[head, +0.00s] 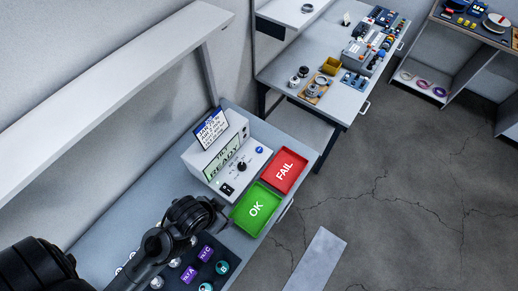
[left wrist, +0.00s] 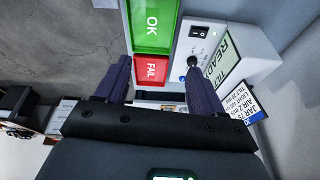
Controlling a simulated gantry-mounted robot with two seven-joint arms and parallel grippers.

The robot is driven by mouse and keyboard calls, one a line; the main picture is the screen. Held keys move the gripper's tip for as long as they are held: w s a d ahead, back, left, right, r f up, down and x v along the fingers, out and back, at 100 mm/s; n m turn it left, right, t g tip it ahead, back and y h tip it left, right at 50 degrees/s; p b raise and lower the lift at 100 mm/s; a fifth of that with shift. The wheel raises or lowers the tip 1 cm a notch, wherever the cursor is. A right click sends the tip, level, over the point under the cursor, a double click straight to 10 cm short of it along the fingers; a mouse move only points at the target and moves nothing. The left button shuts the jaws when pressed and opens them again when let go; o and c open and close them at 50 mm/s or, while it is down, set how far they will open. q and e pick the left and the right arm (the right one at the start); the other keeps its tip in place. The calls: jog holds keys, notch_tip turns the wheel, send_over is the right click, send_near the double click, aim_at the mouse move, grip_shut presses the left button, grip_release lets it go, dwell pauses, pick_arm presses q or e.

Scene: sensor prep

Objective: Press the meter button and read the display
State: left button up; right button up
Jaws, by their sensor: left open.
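The meter (head: 205,160) is a pale box on the near bench. Its greenish display (head: 222,161) reads "TILT" and "READY"; this display also shows in the left wrist view (left wrist: 222,60). A round blue button (head: 259,150) is on its sloped front, with a black knob (head: 241,166) and a black switch (head: 227,189). In the left wrist view the button (left wrist: 182,78) shows only as a small blue spot beside one finger. My left gripper (left wrist: 160,75) is open with nothing between its fingers. In the head view it is beside the meter's lower left. My right gripper is not in view.
A green OK tray (head: 240,222) and red FAIL tray (head: 291,158) lie in front of the meter. A printed card (head: 211,127) stands behind it. A dark mat with lettered purple and teal pieces (head: 206,252) is near my arm. Another cluttered table (head: 340,107) stands beyond.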

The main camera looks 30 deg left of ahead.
pick_arm(q)
jog(key=shift+c, duration=0.3)
grip_shut()
dwell(1.4)
